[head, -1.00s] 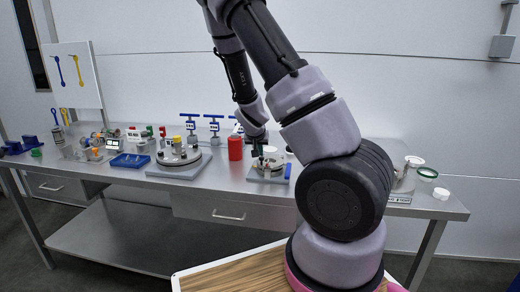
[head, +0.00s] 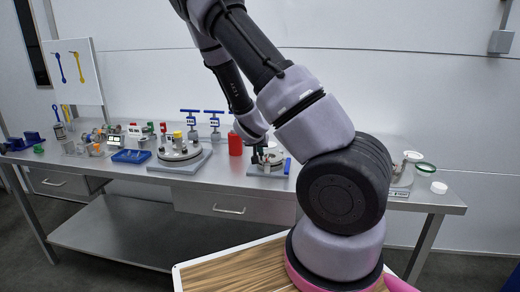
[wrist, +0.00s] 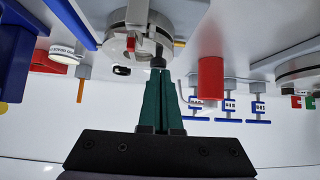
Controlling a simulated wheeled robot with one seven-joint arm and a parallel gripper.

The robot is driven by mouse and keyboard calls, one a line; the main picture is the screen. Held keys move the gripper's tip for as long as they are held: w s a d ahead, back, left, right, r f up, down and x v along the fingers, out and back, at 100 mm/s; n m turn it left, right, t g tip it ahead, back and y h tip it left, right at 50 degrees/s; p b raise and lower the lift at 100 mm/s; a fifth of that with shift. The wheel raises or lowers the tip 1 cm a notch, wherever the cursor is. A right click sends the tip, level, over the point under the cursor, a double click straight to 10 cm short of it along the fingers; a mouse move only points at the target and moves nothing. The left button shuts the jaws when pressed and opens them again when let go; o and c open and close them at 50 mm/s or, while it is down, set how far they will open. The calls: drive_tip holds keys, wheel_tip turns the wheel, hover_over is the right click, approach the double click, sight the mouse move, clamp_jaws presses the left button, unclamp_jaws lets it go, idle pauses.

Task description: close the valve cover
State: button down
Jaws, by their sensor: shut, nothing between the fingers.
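The small round metal valve unit (head: 275,158) stands on a grey base plate on the bench, partly hidden behind my arm in the head view. In the wrist view the unit (wrist: 135,38) is at the top, with a pale round body, an upright light part and a small red piece. I cannot clearly make out which part is its cover or how far it is open. My gripper (head: 260,157) is at the unit's left side in the head view. In the wrist view my gripper (wrist: 159,72) is shut and empty, its tips close to a small dark knob on the unit; contact is unclear.
A red cylinder (head: 235,144) stands just left behind the unit. A larger round flange (head: 180,150) and a blue tray (head: 131,156) are further left. Blue-handled valves (head: 190,122) stand behind. A white cap (head: 439,187) lies at the bench's right end.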

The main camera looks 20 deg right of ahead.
drive_tip(key=shift+s+a+f+g, duration=0.15)
drive_tip(key=shift+s+a+f, duration=0.1)
drive_tip(key=shift+s+f, duration=0.25)
drive_tip(key=shift+s+a+f+g, duration=0.15)
drive_tip(key=shift+s+a+f, duration=0.15)
drive_tip(key=shift+f, duration=0.2)
drive_tip(key=shift+s+r, duration=0.1)
drive_tip(key=shift+r, duration=0.1)
drive_tip(key=w+d+r+v, duration=0.1)
drive_tip(key=v, duration=0.9)
drive_tip(key=shift+r, duration=0.4)
